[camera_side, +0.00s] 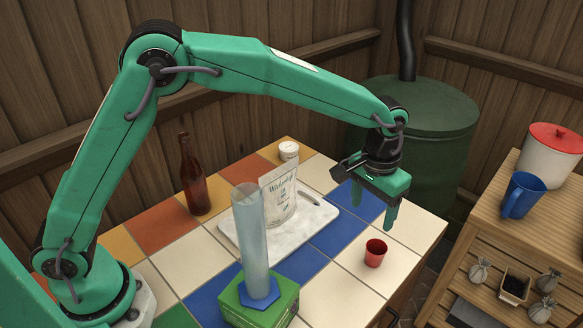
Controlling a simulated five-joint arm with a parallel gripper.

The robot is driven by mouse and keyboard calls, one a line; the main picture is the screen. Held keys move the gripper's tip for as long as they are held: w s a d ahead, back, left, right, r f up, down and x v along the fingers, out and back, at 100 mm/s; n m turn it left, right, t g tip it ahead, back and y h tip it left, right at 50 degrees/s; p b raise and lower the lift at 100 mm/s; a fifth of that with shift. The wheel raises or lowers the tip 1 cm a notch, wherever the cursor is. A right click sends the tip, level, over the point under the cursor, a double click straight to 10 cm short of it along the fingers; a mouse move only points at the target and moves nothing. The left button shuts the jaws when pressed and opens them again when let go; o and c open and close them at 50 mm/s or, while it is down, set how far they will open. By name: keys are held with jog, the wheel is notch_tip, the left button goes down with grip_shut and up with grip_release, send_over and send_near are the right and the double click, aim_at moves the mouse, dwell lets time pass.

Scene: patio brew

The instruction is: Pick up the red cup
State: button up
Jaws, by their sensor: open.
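The small red cup (375,254) stands upright on a pale tile near the right front edge of the tiled table (330,296). My gripper (374,214) is above the table, higher than the cup and beyond it, pointing down. Its jaws are open, with nothing seen between them. The fingers are apart from the cup.
A clear cylinder with a blue base (254,245) stands on a green box (280,300). A white board (240,232) holds a white pouch (279,190). A brown bottle (194,178) stands behind. A wooden shelf (480,222) with a blue mug (523,194) is at right.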

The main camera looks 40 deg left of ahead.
aim_at(376, 248)
jog(key=shift+w+d+f, duration=0.1)
jog(key=shift+d+f, duration=0.4)
jog(key=shift+f, duration=0.5)
jog(key=shift+w+d+f, duration=0.1)
jog(key=shift+d+f, duration=0.4)
jog(key=shift+f, duration=0.55)
jog(key=shift+w+d+f, duration=0.1)
jog(key=shift+d+f, duration=0.4)
jog(key=shift+f, duration=0.5)
jog(key=shift+a+f, duration=0.15)
jog(key=shift+f, duration=2.5)
jog(key=c, duration=1)
jog(key=shift+r, duration=0.1)
jog(key=shift+c, duration=0.2)
